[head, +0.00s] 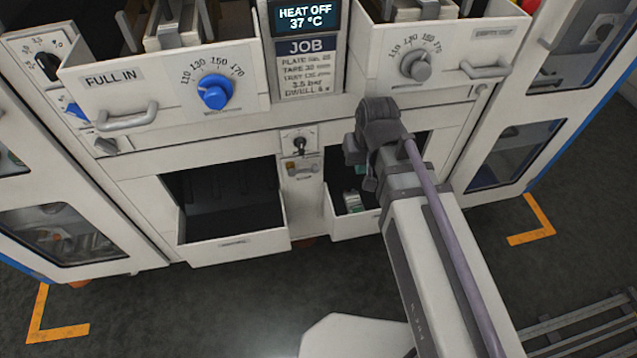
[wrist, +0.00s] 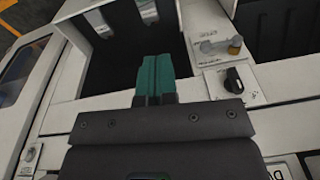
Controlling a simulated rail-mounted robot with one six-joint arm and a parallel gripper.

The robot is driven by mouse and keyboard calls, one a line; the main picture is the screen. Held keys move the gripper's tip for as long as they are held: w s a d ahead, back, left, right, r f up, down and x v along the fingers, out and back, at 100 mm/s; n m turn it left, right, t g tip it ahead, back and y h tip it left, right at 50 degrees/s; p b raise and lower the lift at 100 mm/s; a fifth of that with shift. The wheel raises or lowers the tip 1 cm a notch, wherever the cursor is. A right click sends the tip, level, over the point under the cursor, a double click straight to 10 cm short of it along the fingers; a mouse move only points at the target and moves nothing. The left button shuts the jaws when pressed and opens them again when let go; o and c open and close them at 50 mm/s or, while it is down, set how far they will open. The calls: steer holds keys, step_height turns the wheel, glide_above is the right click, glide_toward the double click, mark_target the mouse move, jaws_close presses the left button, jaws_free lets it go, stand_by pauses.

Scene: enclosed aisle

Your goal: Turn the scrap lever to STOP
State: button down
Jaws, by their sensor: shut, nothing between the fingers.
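The scrap lever (head: 301,168) is on the narrow panel between the two lower open drawers. It is a small grey bar with a yellow end, lying roughly horizontal. In the wrist view the lever (wrist: 222,46) is at the upper right, with its brass-coloured end on the right; the lettering on its plate is too small to read. My gripper (wrist: 154,62) has its teal fingers together and empty, over a dark drawer opening, apart from the lever. In the head view my arm mostly hides the gripper, right of the lever panel.
A black rotary knob (head: 299,146) sits right above the lever; it also shows in the wrist view (wrist: 236,81). The left lower drawer (head: 235,247) and right lower drawer (head: 350,228) stick out on both sides. The upper drawers bear a blue dial (head: 214,92) and a grey dial (head: 415,66).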

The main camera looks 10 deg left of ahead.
steer(key=t+y+b, duration=0.1)
steer(key=b, duration=0.1)
glide_toward(318, 167)
steer(key=s+d, duration=0.2)
steer(key=s, duration=0.2)
steer(key=shift+w+a+r+t+y+p, duration=0.15)
steer(key=shift+w+r+t+y+p, duration=0.15)
steer(key=shift+w+r, duration=0.3)
steer(key=shift+w+a+r+t+y+p, duration=0.2)
steer(key=shift+w+r+t, duration=0.1)
steer(key=shift+w+r, duration=0.25)
steer(key=b+x, duration=0.9)
steer(key=x, duration=0.1)
steer(key=shift+d+f+b, duration=0.1)
steer(key=shift+f+b, duration=0.05)
steer(key=shift+b, duration=0.15)
